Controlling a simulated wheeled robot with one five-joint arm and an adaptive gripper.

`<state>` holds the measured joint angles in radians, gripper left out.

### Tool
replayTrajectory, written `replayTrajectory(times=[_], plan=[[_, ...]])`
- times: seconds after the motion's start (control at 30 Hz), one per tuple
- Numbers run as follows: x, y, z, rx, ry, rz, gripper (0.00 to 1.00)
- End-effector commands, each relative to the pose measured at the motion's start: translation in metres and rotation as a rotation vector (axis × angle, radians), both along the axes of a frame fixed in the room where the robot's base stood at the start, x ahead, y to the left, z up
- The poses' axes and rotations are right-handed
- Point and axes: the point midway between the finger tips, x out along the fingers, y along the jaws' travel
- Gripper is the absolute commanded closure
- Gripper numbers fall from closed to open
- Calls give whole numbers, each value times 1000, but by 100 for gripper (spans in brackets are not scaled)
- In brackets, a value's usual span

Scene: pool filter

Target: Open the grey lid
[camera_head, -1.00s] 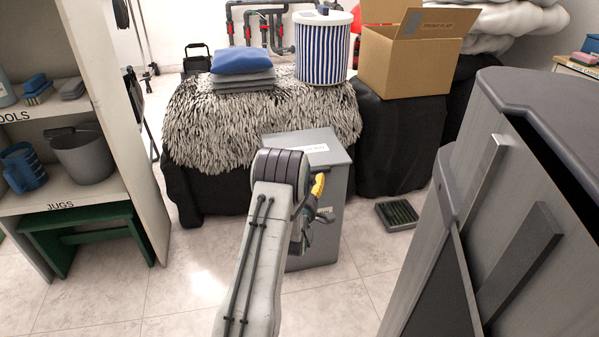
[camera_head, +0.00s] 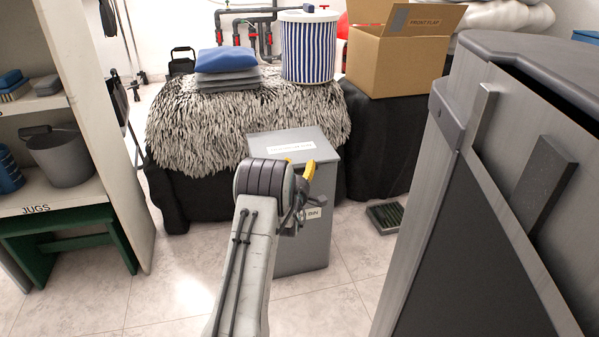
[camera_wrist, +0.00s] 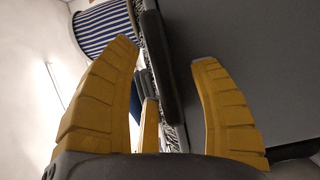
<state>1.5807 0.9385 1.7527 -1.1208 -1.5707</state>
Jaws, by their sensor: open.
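The grey lid (camera_head: 297,146) lies flat and closed on the grey bin (camera_head: 306,245), with a white label on top. My gripper (camera_head: 309,171) is at the bin's near side, just by the lid's front edge, partly hidden by my arm. In the wrist view my gripper (camera_wrist: 163,54) has its yellow fingers spread wide with nothing held. A large grey surface, seemingly part of the bin or lid, fills the right of that view, and a dark bar runs between the fingertips. I cannot tell whether a finger touches it.
A tall grey cabinet (camera_head: 480,190) stands close on the right. Behind the bin are a shaggy-covered table (camera_head: 200,130), a striped filter (camera_head: 307,50) and a cardboard box (camera_head: 400,60). Shelves (camera_head: 110,150) with a green stool (camera_head: 70,240) stand left. Tiled floor is free between.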

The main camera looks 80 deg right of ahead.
Motion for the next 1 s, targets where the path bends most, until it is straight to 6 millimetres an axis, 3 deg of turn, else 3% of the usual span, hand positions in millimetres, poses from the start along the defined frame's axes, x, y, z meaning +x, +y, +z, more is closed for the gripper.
replayTrajectory(times=[0.57,1.0], plan=[[0,-10,0,0,0,0,42],[0,-10,0,1,0,0,81]])
